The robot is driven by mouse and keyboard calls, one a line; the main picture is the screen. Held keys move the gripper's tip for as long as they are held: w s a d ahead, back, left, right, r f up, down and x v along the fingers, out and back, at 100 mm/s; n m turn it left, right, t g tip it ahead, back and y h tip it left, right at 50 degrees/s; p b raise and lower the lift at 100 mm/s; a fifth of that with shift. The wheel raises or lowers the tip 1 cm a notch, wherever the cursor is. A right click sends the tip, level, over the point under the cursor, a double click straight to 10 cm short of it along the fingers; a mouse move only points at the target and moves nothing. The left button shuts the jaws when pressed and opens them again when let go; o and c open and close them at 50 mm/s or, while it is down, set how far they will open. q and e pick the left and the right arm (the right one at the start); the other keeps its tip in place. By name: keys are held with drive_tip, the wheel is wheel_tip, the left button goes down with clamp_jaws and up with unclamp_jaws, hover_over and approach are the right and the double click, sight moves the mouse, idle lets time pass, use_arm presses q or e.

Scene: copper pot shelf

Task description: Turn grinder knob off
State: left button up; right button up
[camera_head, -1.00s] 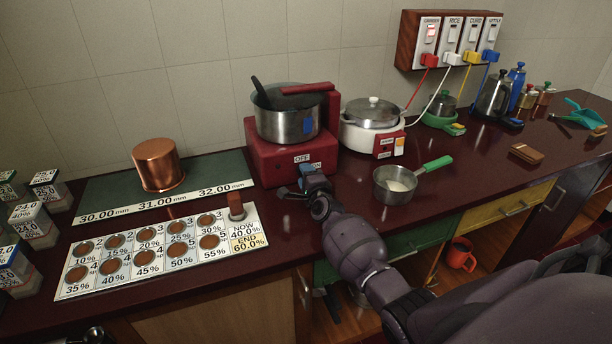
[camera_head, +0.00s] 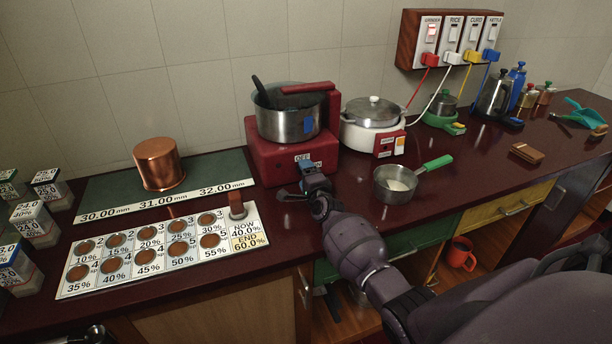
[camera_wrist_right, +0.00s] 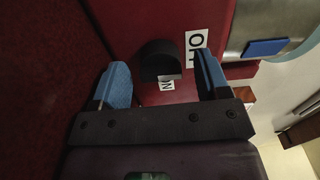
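The red grinder base (camera_head: 262,160) stands at the back middle of the counter with a steel jar (camera_head: 285,126) on it. White labels, one reading OFF (camera_head: 303,157), are on its front. In the right wrist view a black knob (camera_wrist_right: 160,62) sticks out of the red front (camera_wrist_right: 140,25), beside the OFF label (camera_wrist_right: 196,47) and a second, partly covered label. My right gripper (camera_head: 296,190) is close to the grinder's front. Its blue fingers (camera_wrist_right: 163,82) are apart, one on each side of the knob with gaps visible. In the head view my gripper hides the knob. My left gripper is not in view.
A saucepan (camera_head: 393,188) with a green handle stands right of my gripper, and a white cooker (camera_head: 362,138) behind it. The tray of copper discs (camera_head: 160,250) is at left. The switch board (camera_head: 447,40) is on the wall.

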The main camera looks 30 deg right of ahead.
drive_tip(key=shift+s, duration=0.2)
drive_tip(key=p+v, duration=0.1)
drive_tip(key=v, duration=0.9)
drive_tip(key=shift+s+a+p, duration=0.15)
drive_tip(key=shift+p, duration=0.25)
